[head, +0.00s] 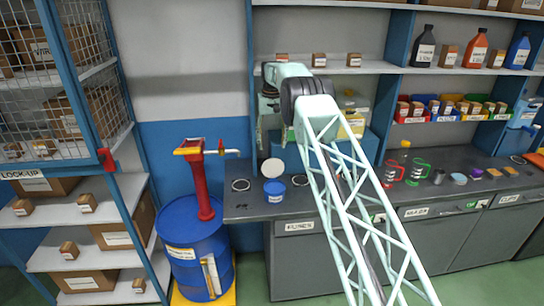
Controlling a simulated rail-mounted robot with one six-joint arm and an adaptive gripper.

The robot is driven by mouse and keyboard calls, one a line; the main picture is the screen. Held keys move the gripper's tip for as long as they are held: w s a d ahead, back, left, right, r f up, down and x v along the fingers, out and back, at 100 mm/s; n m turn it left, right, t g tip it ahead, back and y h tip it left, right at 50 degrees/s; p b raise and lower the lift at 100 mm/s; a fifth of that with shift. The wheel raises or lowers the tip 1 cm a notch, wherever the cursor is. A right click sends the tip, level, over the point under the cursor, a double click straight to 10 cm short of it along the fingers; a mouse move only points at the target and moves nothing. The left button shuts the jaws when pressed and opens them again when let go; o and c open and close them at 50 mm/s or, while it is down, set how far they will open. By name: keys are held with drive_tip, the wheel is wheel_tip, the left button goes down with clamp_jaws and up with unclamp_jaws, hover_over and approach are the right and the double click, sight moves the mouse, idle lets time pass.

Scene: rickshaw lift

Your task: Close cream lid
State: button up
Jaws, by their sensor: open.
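A small blue tub (274,191) with a white label stands on the dark counter near its left end. A round cream lid (273,168) shows tilted up at the tub's back edge, its flat face toward me. I cannot tell whether it is hinged to the tub. My gripper (262,138) hangs above and slightly left of the lid, clear of it, small and partly lost against the wall. It is open, and I see nothing held in it.
A blue drum (192,245) with a red pump (203,185) stands left of the counter. Red and green mugs (418,172) stand to the right. A shelf (335,66) runs above.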

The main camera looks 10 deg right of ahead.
sight(272, 165)
drive_tip(key=shift+f+p, duration=0.3)
drive_tip(key=shift+f, duration=3.1)
drive_tip(key=c, duration=0.9)
drive_tip(key=shift+a+t+b, duration=0.15)
drive_tip(key=shift+t+b, duration=0.15)
drive_tip(key=shift+b, duration=0.7)
